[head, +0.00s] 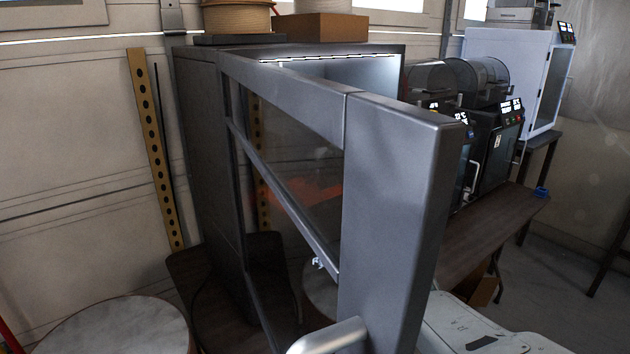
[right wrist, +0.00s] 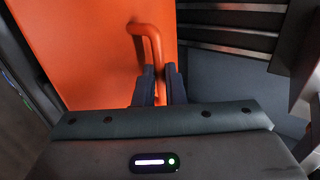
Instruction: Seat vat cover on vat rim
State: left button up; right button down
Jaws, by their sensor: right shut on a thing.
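The orange vat cover (right wrist: 85,45) fills the upper left of the right wrist view, a flat panel with a curved orange handle. My right gripper (right wrist: 160,85) is shut on that handle, with a dark finger on each side of it. In the head view a faint orange patch (head: 305,188) shows through the tinted door pane; I cannot tell if it is the cover. The vat rim cannot be made out in either view, so I cannot tell whether the cover touches it. My left gripper is in neither view.
A grey printer enclosure (head: 205,150) stands open, with a lit interior. Its thick framed door (head: 390,200) swings towards me and blocks much of the head view. Smaller printers (head: 490,140) stand on a brown table (head: 485,235) at right. Dark slats (right wrist: 230,35) lie beside the cover.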

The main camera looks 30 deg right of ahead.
jog(key=shift+w+a, duration=0.2)
jog(key=shift+w, duration=1.8)
jog(key=shift+w+f, duration=0.1)
jog(key=shift+f, duration=0.05)
jog(key=shift+w+f+b, duration=0.4)
jog(key=shift+f+b, duration=0.15)
jog(key=shift+f, duration=0.05)
jog(key=shift+f, duration=0.6)
dwell(0.5)
jog(key=c, duration=1.4)
grip_release()
jog(key=shift+c, duration=0.2)
